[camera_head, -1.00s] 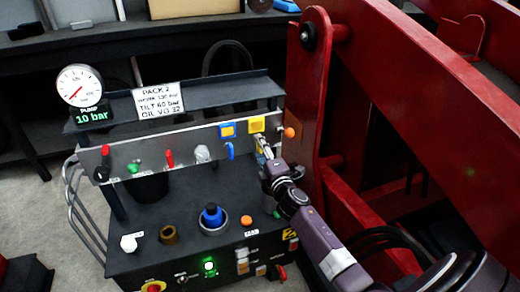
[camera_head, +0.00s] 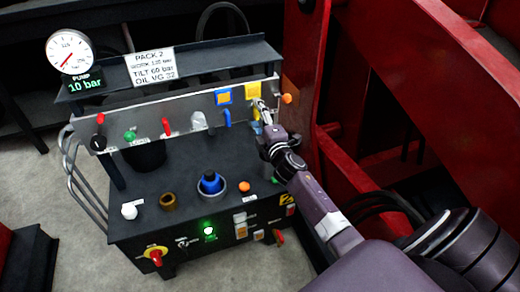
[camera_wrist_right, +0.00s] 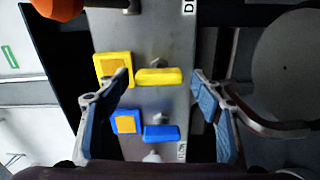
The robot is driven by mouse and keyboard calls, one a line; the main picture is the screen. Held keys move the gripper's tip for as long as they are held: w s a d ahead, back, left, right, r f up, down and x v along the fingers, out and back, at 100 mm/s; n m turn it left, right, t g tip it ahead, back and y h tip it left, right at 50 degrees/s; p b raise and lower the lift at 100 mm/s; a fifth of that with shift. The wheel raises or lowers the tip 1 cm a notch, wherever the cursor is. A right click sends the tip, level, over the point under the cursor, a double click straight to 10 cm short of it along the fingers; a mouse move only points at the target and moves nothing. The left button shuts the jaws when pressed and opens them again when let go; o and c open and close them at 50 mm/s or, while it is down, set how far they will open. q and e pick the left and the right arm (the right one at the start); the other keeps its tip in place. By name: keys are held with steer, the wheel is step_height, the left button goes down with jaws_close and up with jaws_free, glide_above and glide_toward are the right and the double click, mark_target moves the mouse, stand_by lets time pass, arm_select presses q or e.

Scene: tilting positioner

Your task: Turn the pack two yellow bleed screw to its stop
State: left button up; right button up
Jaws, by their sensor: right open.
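The yellow bleed screw shows in the right wrist view as a yellow bar-shaped handle (camera_wrist_right: 158,77) lying crosswise, beside a yellow square plate (camera_wrist_right: 113,69) on the grey panel. My right gripper (camera_wrist_right: 160,80) is open, with one fingertip on each side of the yellow handle and a gap visible at least on the right. In the head view my right gripper (camera_head: 262,108) is at the right end of the pack two panel, just below the yellow plate (camera_head: 253,90), and hides most of the screw. My left gripper is in neither view.
A blue handle (camera_wrist_right: 161,133) with a blue plate (camera_wrist_right: 126,122) sits beside the yellow one. An orange knob (camera_head: 287,99) is close on the right. A red machine frame (camera_head: 306,80) rises beside the pack. The gauge display (camera_head: 86,85) reads 10 bar.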

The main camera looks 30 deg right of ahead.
steer(key=m, duration=0.7)
steer(key=shift+r, duration=0.1)
steer(key=m+b, duration=0.1)
steer(key=m, duration=0.2)
steer(key=shift+d+m, duration=0.1)
steer(key=shift+m, duration=0.2)
steer(key=m+b, duration=0.1)
steer(key=m, duration=0.2)
steer(key=m+b, duration=0.2)
steer(key=m, duration=0.1)
steer(key=shift+d, duration=0.1)
steer(key=p+v, duration=0.1)
steer(key=v, duration=0.7)
steer(key=shift+s+p, duration=0.15)
steer(key=shift+p, duration=0.25)
steer(key=s+a+f+g+p, duration=0.1)
steer(key=s+a+f+g, duration=0.1)
steer(key=f, duration=0.5)
steer(key=s+a+f+n+g+y+p, duration=0.1)
steer(key=s+a+f+g, duration=0.2)
steer(key=f, duration=0.5)
steer(key=s+a+f+g+y+p, duration=0.1)
steer(key=s+a+f+g+p, duration=0.1)
steer(key=s+f, duration=0.4)
steer(key=a+f+g, duration=0.1)
steer(key=a, duration=0.1)
steer(key=shift+s+a+f+n, duration=0.25)
steer(key=shift+s+a+n, duration=0.05)
steer(key=shift+a+n, duration=0.1)
